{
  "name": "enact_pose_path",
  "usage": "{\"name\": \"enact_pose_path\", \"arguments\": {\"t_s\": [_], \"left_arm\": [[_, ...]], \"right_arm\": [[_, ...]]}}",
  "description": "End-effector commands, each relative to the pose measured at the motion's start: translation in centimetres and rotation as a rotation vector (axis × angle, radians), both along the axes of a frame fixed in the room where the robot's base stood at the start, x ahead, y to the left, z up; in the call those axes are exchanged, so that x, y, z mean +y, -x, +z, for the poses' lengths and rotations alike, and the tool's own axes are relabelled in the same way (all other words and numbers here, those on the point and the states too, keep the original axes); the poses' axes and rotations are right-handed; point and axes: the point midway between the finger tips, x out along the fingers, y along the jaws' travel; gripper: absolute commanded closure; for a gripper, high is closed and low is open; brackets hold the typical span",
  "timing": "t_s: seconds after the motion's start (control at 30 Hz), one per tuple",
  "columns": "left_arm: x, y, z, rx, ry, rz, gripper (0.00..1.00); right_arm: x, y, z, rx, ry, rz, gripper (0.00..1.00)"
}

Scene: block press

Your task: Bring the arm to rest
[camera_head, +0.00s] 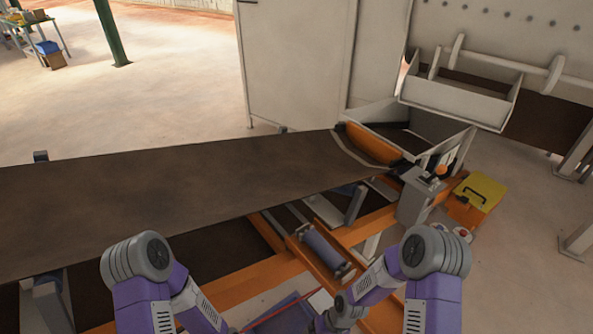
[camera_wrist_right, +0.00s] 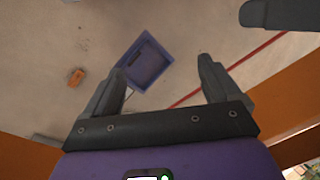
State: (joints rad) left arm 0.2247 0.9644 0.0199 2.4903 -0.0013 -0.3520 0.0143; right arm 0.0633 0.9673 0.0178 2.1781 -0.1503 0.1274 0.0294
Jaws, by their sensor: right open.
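My right arm (camera_head: 432,285) comes in at the bottom of the head view, bent at its elbow, with its forearm sloping down to the left. My right gripper (camera_wrist_right: 162,66) shows in the right wrist view with its two dark fingers spread apart and nothing between them. It points down over the concrete floor, with a blue-purple crate (camera_wrist_right: 132,82) lying beyond the fingers. My left arm (camera_head: 148,295) is bent at the lower left of the head view. Its gripper is out of the frame.
A dark conveyor belt (camera_head: 190,185) crosses the head view to an orange roller (camera_head: 372,144) and a pale hopper (camera_head: 460,97). Orange frame beams (camera_head: 262,277) lie close to both arms. A yellow case (camera_head: 479,191) is at the right. A small orange block (camera_wrist_right: 76,76) lies on the floor.

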Motion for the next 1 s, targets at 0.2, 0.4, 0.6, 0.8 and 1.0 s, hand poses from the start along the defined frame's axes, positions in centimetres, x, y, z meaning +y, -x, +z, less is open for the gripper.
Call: {"name": "enact_pose_path", "arguments": {"t_s": [0.2,0.4,0.6,0.8,1.0], "left_arm": [[0.0,0.0,0.0,0.001,0.000,0.000,0.13],[0.0,0.1,-3.9,0.001,0.000,0.000,0.13],[0.0,0.0,-6.5,0.001,0.000,0.001,0.13],[0.0,0.0,-6.7,0.000,0.000,0.000,0.13],[0.0,0.0,-6.6,0.000,0.000,0.000,0.13]], "right_arm": [[-2.3,5.5,-0.8,-0.034,-0.004,-0.280,0.10],[-3.0,6.3,-4.7,-0.056,0.008,-0.340,0.10],[-2.9,6.2,-7.2,-0.056,0.008,-0.338,0.10],[-2.9,6.2,-7.5,-0.056,0.008,-0.337,0.10],[-2.9,6.2,-7.4,-0.057,0.008,-0.336,0.10]]}}
